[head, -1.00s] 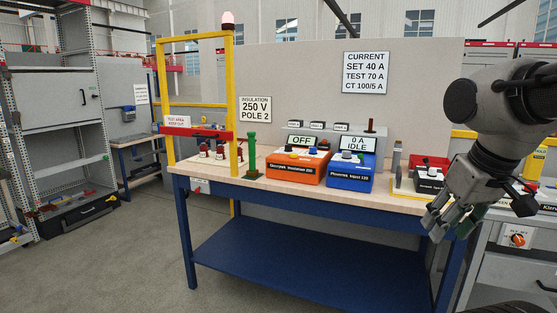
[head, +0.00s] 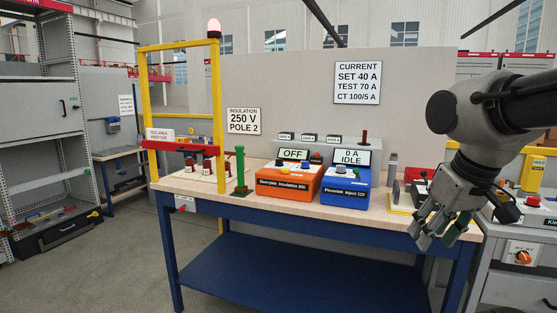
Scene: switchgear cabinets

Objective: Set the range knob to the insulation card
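The insulation card (head: 243,121) on the back panel reads "INSULATION 250 V POLE 2". The orange insulation tester (head: 288,188) stands on the bench with its display (head: 293,154) showing "OFF". My gripper (head: 434,238) hangs at the right, in front of the bench's front edge, well apart from the orange tester. Its fingers point down and look spread, with nothing seen between them.
A blue tester (head: 345,194) showing "0 A IDLE" stands right of the orange one. A green post (head: 240,168) and a yellow frame (head: 216,120) with a red bar stand to the left. A current card (head: 358,83) hangs above. The bench's lower shelf (head: 290,272) is clear.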

